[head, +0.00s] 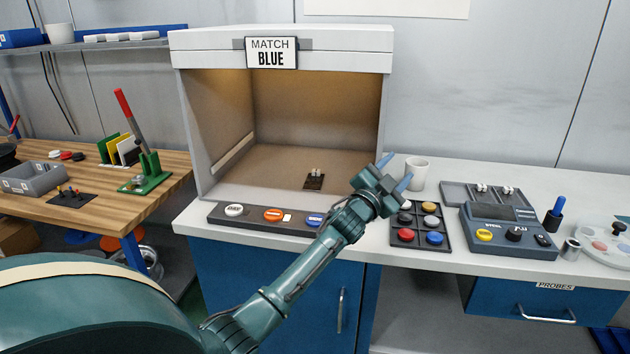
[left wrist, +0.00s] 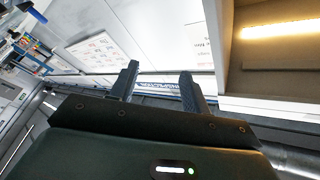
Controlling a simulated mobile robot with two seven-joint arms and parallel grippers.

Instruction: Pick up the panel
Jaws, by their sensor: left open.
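My left gripper (head: 394,172) is open and empty, above the white bench near the front right corner of the booth. Its two fingers also show apart in the left wrist view (left wrist: 158,78), with nothing between them. A small dark plate with pale pegs (head: 314,182) lies on the booth floor, left of my gripper and apart from it. Upright thin panels stand at the left on the wooden table: a green one (head: 106,148), a yellow one (head: 118,148) and a dark one (head: 129,151). I cannot tell which thing is the task's panel. My right gripper is not in view.
The booth (head: 186,135) bears a "MATCH BLUE" sign (head: 271,53). A button strip (head: 262,217) lies before it. A white mug (head: 418,173) stands close to my gripper, with a tray of coloured buttons (head: 420,228) below. A grey device (head: 510,232) is further right.

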